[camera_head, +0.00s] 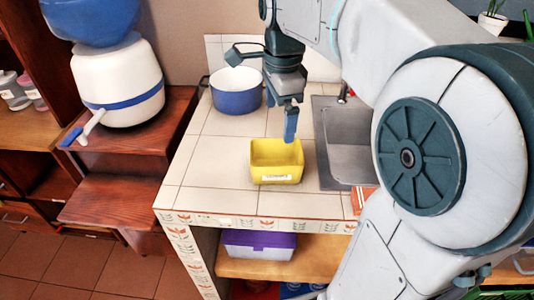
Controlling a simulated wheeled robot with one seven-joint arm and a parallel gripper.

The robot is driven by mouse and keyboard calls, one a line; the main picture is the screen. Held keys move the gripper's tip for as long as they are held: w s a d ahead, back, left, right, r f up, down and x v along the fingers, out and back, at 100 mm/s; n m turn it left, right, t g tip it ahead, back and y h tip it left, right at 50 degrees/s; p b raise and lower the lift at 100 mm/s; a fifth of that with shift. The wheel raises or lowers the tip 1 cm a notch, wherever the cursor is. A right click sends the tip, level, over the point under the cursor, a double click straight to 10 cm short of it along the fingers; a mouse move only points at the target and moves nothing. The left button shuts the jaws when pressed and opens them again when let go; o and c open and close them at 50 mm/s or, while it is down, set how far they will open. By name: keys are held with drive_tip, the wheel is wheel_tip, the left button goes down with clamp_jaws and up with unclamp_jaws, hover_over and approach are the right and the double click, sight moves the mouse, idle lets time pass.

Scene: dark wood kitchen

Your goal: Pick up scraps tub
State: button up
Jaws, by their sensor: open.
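The scraps tub appears to be the yellow open-topped tub (276,173) with a small white label on its front. It stands upright on the tiled counter, left of the sink. My gripper (290,124) points down over the tub's right rear part. Its blue finger reaches close to the tub's back rim; I cannot tell whether it touches or is inside the opening. The jaws are open and hold nothing. One finger hides most of the other from this side.
A blue and white pot (237,93) stands behind the tub at the back left. A metal sink (346,150) lies to the right. A purple-lidded box (258,246) sits on the shelf below. The counter's tiles (205,160) left of the tub are clear.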

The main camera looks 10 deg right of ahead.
drive_tip(key=w+m, duration=0.2)
drive_tip(key=m, duration=0.1)
drive_tip(key=b, duration=0.3)
approach(276, 154)
drive_tip(key=s+f, duration=0.1)
drive_tip(key=f, duration=0.1)
drive_tip(key=s+a+f, duration=0.1)
drive_tip(key=f, duration=0.1)
drive_tip(key=s+f, duration=0.1)
drive_tip(key=f, duration=0.1)
drive_tip(key=shift+s+a, duration=0.2)
drive_tip(key=shift+s, duration=0.2)
drive_tip(key=c, duration=0.8)
